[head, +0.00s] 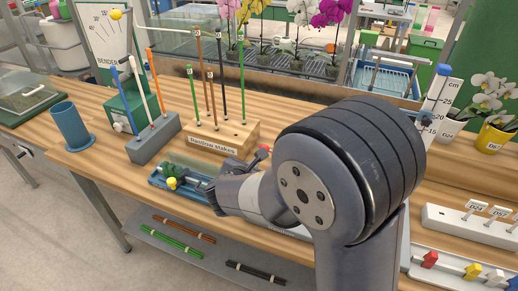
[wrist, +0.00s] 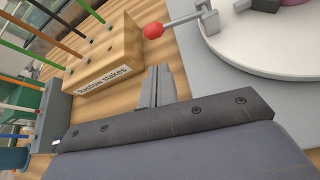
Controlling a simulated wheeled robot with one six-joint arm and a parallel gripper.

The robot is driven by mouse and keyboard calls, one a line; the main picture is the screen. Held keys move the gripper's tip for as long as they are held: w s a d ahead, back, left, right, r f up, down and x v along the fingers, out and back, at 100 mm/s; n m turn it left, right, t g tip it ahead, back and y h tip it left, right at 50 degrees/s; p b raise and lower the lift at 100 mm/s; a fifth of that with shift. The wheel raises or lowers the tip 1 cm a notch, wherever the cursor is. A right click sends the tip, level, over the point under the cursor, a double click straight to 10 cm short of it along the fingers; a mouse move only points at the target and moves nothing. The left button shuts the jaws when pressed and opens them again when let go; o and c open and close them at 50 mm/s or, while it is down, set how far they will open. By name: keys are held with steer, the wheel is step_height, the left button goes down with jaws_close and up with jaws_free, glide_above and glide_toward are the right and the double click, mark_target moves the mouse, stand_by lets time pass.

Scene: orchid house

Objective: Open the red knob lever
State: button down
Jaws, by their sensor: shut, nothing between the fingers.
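The lever's red knob (wrist: 153,30) is a small ball on a grey metal arm (wrist: 184,22), at the top of the wrist view beside a round white plate (wrist: 275,35). In the head view the red knob (head: 265,148) just shows above my wrist, and my arm hides the rest of the lever. My gripper (wrist: 158,70) is shut and empty in the wrist view. Its fingertips point up the picture toward the knob, with a gap between them.
A grey stake block (head: 153,138), a blue cup (head: 72,125) and a blue tray (head: 160,181) stand to the left. Potted orchids (head: 495,130) and a white tag rack (head: 455,222) are at the right.

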stand_by(0.3)
steer(key=x, duration=1)
steer(key=shift+r, duration=0.1)
steer(key=shift+a, duration=0.15)
steer(key=shift+r+b, duration=0.2)
steer(key=shift+b, duration=0.2)
